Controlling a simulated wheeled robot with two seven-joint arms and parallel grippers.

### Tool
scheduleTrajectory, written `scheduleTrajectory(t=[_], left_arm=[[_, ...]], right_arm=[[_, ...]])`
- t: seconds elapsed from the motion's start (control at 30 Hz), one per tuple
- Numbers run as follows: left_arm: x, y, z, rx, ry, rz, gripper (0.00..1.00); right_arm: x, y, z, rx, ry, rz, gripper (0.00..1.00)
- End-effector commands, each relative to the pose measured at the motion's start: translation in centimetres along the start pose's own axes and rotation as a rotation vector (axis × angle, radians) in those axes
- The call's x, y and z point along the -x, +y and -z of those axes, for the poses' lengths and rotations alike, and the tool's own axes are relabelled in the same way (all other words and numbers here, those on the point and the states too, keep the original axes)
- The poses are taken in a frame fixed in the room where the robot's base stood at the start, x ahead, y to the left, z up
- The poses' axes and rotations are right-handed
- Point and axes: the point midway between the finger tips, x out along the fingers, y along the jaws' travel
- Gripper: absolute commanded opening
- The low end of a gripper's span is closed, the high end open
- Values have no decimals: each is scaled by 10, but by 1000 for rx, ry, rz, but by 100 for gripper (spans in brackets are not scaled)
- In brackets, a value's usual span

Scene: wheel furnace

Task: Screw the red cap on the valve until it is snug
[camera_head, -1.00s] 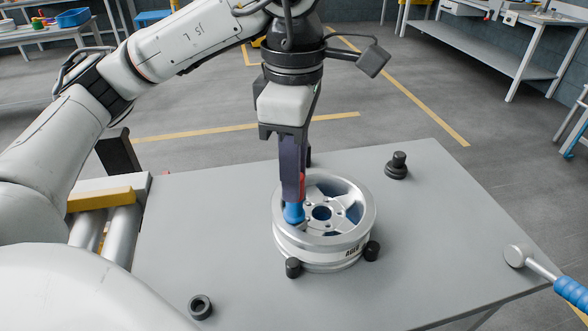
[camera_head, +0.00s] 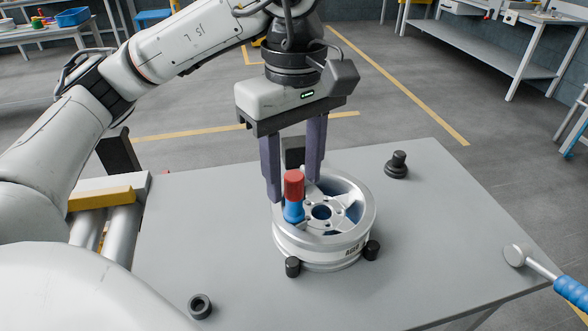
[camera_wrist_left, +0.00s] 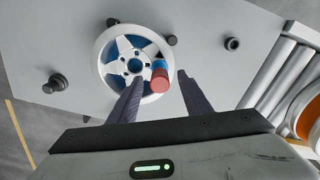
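The red cap (camera_head: 294,184) sits upright on top of the blue valve (camera_head: 293,212), at the left inner side of the silver wheel (camera_head: 360,222). My left gripper (camera_head: 292,188) is open, with its two dark fingers apart on either side of the cap and not touching it as far as I can see. In the left wrist view, the red cap (camera_wrist_left: 160,82) and the blue valve (camera_wrist_left: 159,66) show between the spread fingertips (camera_wrist_left: 161,80). Whether the cap is fully seated is hard to tell. My right gripper is not in view.
The wheel rests on a grey table (camera_head: 220,230) among small black posts (camera_head: 293,267). A black knob-like piece (camera_head: 397,166) stands behind right and a black ring (camera_head: 200,306) lies front left. A blue-handled hammer (camera_head: 545,270) is at the right edge.

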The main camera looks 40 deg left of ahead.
Motion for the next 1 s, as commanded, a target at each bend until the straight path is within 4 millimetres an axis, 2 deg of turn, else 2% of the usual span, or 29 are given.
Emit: scheduleTrajectory(t=[0.27, 0.7, 0.8, 1.0], left_arm=[[7, 0, 0, 3, 0, -3, 44], [87, 1, 0, 2, 2, -4, 44], [98, 0, 0, 1, 1, -2, 44], [104, 0, 0, 1, 0, 0, 44]], right_arm=[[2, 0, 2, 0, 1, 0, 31], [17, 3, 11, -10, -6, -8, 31], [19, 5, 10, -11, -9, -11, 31], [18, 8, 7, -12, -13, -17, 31]])
